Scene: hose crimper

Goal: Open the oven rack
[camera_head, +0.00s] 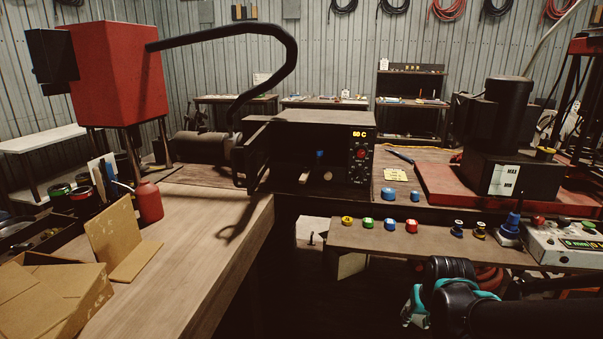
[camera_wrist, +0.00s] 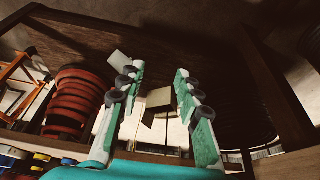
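The oven (camera_head: 318,118) is a dark box on the workbench in the middle of the head view, with a lit display reading about 60 C and a red knob. Its front door (camera_head: 257,158) seems to stand swung open at the left. Small items, one blue, show in the dark front opening; I cannot make out the rack itself. My gripper (camera_head: 414,304) is low at the lower right, below the bench ledge and well apart from the oven. In the wrist view, its two teal-padded fingers (camera_wrist: 160,70) are spread with nothing between them.
A ledge (camera_head: 400,241) with several coloured caps runs between my gripper and the oven. A red press (camera_head: 115,75) with a curved black hose stands at the left. A dark machine on a red base (camera_head: 435,185) stands right. Red stacked rings (camera_wrist: 72,100) show in the wrist view.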

